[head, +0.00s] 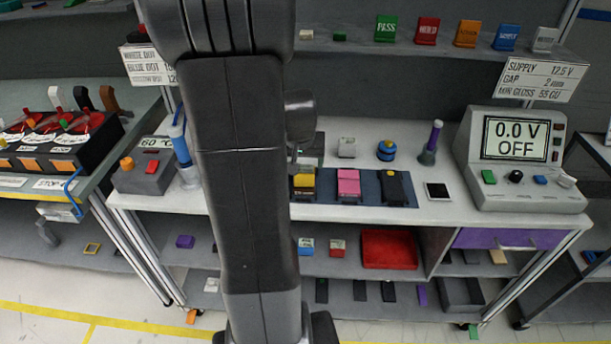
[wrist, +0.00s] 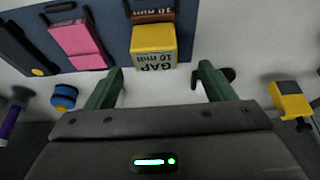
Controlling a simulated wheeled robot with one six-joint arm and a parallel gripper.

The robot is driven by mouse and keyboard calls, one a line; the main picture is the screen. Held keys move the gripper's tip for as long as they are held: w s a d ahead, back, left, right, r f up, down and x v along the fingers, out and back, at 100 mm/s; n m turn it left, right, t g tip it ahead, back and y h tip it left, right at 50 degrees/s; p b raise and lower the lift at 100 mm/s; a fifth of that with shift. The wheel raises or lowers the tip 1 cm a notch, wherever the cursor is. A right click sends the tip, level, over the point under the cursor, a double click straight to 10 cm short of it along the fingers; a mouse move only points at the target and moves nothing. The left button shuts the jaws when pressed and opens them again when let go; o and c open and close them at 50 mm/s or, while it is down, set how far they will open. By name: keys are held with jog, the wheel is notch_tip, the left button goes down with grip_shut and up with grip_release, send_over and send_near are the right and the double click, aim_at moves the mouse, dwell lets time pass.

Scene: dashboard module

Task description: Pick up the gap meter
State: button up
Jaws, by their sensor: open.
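The gap meter (wrist: 154,42) is a yellow block with upside-down "GAP 10 mm" lettering in the wrist view, with a brown part behind it. It lies on a dark blue mat (wrist: 112,32), beside a pink block (wrist: 75,40). In the head view the yellow block (head: 304,182) shows just right of my arm, which partly covers that area. My gripper (wrist: 160,72) is open and empty, its two green fingers spread wide. The gap meter lies just beyond the fingertips, roughly centred between them. I cannot tell the height between them.
A second yellow device (wrist: 291,100) with a dark tip lies right in the wrist view. A black device (head: 397,187) shares the mat. A blue round item (head: 386,151) and a purple-and-green tool (head: 431,143) stand behind. The supply unit (head: 520,160) stands at the bench's right.

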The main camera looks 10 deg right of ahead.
aim_at(304, 168)
jog(key=shift+d+p+x, duration=0.15)
jog(key=shift+p+x, duration=0.1)
jog(key=shift+x, duration=1.5)
jog(key=shift+d+p+x, duration=0.15)
jog(key=shift+p+x, duration=0.1)
jog(key=shift+x, duration=1.45)
jog(key=shift+s, duration=0.1)
